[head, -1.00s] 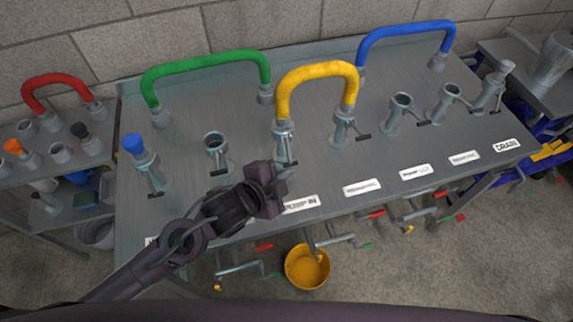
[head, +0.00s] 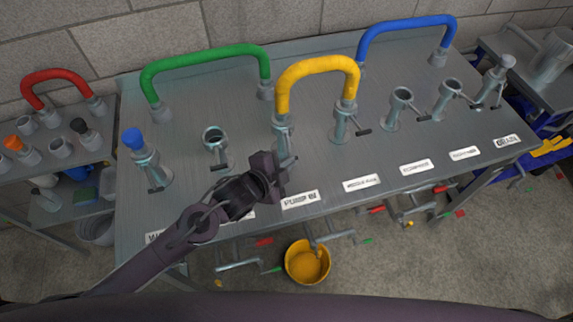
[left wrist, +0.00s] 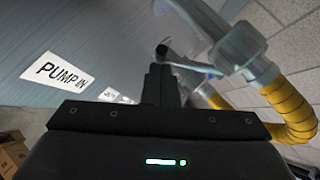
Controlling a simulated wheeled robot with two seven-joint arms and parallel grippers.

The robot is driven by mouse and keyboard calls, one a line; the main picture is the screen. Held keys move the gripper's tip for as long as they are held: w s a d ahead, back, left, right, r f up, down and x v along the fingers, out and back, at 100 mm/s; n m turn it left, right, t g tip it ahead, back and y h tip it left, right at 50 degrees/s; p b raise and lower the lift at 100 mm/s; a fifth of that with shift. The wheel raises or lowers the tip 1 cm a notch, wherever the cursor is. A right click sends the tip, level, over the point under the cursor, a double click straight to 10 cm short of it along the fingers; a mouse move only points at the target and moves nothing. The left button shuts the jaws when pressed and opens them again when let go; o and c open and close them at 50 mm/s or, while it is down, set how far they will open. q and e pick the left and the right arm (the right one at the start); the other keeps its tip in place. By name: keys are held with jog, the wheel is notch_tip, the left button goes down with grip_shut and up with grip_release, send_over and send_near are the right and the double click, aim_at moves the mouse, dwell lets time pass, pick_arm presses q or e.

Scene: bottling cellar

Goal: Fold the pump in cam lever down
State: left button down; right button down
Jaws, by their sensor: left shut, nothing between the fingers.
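The pump in port (head: 283,134) stands behind the PUMP IN label (head: 300,199), with the left end of the yellow hose (head: 318,70) on it. My left gripper (head: 277,172) is shut and empty, just in front of this port. In the left wrist view, the shut fingertips (left wrist: 160,75) are close to the dark end of the cam lever (left wrist: 190,64). The lever sticks out from the grey coupling (left wrist: 235,45). I cannot tell whether the fingers touch it. In the head view, the gripper partly hides the lever. My right gripper is not in view.
The green hose (head: 205,60) and blue hose (head: 405,27) arch over the back of the metal bench (head: 250,215). Other ports with levers stand on both sides, including a blue-capped one (head: 133,138). A yellow bucket (head: 307,262) sits below the front edge.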

pick_arm(q)
jog(key=shift+w+f+b, duration=0.1)
jog(key=shift+f+b, duration=0.2)
jog(key=shift+f, duration=0.2)
jog(key=shift+w+a, duration=0.1)
jog(key=shift+w, duration=0.1)
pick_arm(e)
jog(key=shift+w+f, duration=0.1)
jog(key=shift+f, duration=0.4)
pick_arm(q)
jog(key=shift+p, duration=0.3)
